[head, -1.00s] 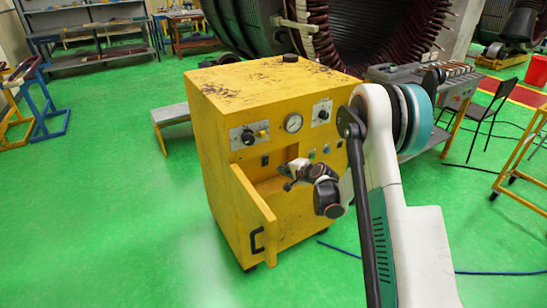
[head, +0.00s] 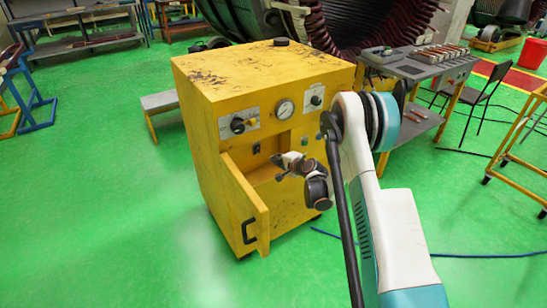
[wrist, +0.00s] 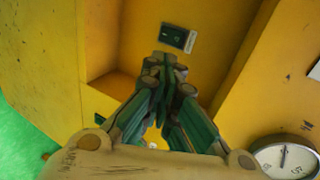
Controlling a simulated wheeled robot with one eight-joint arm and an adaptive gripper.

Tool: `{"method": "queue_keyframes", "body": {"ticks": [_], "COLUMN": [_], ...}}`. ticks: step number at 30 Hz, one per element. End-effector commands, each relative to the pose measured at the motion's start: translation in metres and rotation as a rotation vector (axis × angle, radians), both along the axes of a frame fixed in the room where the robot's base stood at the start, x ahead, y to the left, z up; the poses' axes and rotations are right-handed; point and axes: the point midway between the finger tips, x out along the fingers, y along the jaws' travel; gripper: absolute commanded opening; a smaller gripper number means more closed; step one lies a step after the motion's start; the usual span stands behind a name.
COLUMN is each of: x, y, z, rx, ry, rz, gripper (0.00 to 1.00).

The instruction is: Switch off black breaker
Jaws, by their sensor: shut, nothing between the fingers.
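The black breaker (head: 256,148) is a small dark switch on the recessed front panel of the yellow cabinet (head: 205,140), below the left knob. In the wrist view the breaker (wrist: 173,37) sits just beyond my fingertips, with a pale label to its right. My gripper (head: 280,175) is in front of the cabinet's open compartment, to the lower right of the breaker. In the wrist view my gripper (wrist: 166,66) is shut and empty, its tips pointing towards the breaker. I cannot tell the lever's position or whether the tips touch the breaker.
An open yellow door (head: 243,208) with a black handle juts out left of my gripper. A gauge (head: 284,109) and knobs line the panel above. A workbench (head: 420,65) stands at the right rear.

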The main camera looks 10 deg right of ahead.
Motion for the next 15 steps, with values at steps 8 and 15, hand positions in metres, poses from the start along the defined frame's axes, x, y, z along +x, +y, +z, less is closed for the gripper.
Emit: {"method": "queue_keyframes", "body": {"ticks": [8,15], "x": [0.047,0.086], "y": [0.016,0.028], "z": [-0.025,-0.035], "rx": [0.0,-0.001], "ry": [0.0,-0.001], "rz": [0.002,0.0], "gripper": [0.0,0.0]}}
